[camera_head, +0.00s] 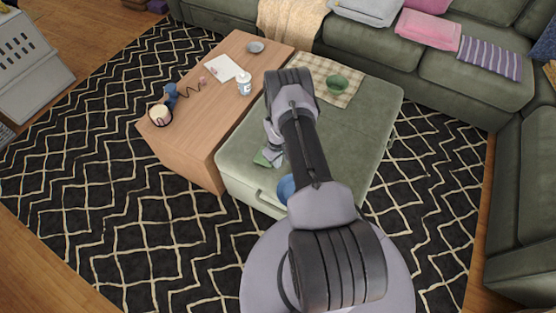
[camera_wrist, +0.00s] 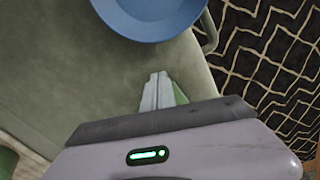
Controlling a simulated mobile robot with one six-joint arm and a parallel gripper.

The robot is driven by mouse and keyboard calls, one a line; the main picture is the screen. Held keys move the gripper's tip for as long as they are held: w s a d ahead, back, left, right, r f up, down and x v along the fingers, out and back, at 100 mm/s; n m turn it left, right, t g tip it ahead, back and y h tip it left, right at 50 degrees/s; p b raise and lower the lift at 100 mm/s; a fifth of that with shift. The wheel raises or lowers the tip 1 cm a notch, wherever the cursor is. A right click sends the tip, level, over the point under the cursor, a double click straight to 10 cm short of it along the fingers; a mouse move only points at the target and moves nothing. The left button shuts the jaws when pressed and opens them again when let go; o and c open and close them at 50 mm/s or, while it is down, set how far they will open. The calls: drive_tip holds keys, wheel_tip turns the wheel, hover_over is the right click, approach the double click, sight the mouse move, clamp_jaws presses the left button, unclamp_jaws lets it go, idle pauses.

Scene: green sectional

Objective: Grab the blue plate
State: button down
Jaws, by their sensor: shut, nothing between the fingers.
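The blue plate (camera_wrist: 150,20) lies on the green ottoman at the top of the wrist view, cut off by the frame edge. In the head view a small part of the blue plate (camera_head: 286,189) shows near the ottoman's front edge, mostly hidden behind my arm. My gripper (camera_wrist: 158,78) is shut and empty. Its fingertips point toward the plate and appear apart from it, over the ottoman. In the head view my gripper (camera_head: 272,156) is partly hidden by my arm. A small green patch (camera_wrist: 180,94) shows beside the fingers; I cannot tell what it is.
The green ottoman (camera_head: 375,95) carries a checkered cloth and a green bowl (camera_head: 337,84). A wooden table (camera_head: 205,125) adjoins it on the left, with a white bottle (camera_head: 244,88), paper and a small dish (camera_head: 255,47). A green sectional (camera_head: 450,65) stands behind and right. Patterned rug surrounds them.

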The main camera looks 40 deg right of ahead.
wheel_tip(320, 180, down, 3)
drive_tip(key=shift+r+b, duration=0.2)
drive_tip(key=shift+b, duration=0.2)
drive_tip(key=s, duration=0.3)
drive_tip(key=shift+s, duration=0.5)
drive_tip(key=s, duration=0.1)
drive_tip(key=s+p, duration=0.1)
drive_tip(key=s, duration=0.1)
drive_tip(key=shift+d+r, duration=0.15)
drive_tip(key=shift+s, duration=0.2)
drive_tip(key=shift+w, duration=0.1)
